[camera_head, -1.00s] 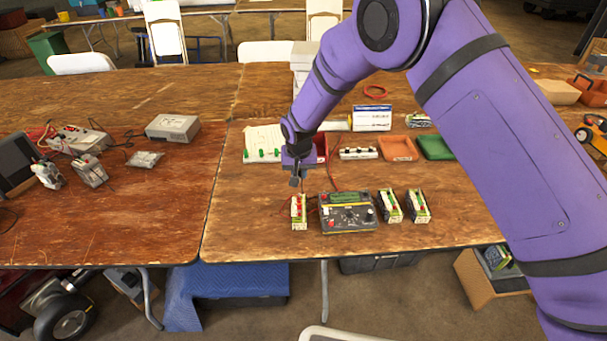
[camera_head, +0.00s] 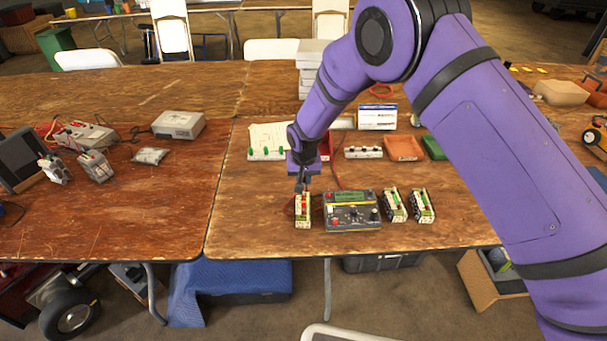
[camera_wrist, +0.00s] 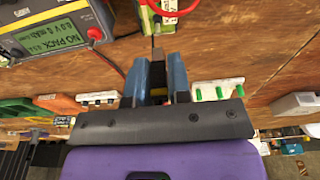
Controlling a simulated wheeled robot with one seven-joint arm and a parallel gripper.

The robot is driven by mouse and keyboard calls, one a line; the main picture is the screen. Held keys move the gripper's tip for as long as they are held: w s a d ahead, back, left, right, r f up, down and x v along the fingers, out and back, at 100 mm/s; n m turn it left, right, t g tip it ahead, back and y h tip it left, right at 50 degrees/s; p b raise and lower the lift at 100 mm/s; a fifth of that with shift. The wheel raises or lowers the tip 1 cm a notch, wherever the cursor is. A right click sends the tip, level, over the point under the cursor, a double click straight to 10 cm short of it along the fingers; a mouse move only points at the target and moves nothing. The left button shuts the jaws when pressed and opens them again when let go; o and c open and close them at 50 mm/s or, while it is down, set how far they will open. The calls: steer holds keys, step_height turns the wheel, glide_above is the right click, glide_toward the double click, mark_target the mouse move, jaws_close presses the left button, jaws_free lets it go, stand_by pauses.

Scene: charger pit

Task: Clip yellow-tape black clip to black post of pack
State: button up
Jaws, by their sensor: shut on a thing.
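My gripper (camera_head: 300,186) points down just above the upright pack (camera_head: 302,211) left of the charger. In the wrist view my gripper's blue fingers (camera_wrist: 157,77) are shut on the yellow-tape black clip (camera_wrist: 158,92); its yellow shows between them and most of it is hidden. The pack (camera_wrist: 149,20) lies just beyond the fingertips, with a red clip or lead at its top. I cannot tell whether the black clip touches the black post. The charger (camera_head: 351,210) stands close to the right of the pack; its screen in the wrist view (camera_wrist: 52,40) reads "NO PACK".
Two similar packs (camera_head: 394,205) (camera_head: 423,206) stand right of the charger. Behind are an orange tray (camera_head: 404,148), a white strip (camera_head: 363,152) and a sheet with green pieces (camera_head: 267,140). A red cable runs near the charger.

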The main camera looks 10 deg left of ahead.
steer(key=shift+f, duration=1.95)
steer(key=shift+f, duration=0.2)
stand_by(0.6)
steer(key=o, duration=0.8)
steer(key=shift+o, duration=1)
steer(key=shift+r, duration=0.15)
steer(key=shift+r, duration=3.6)
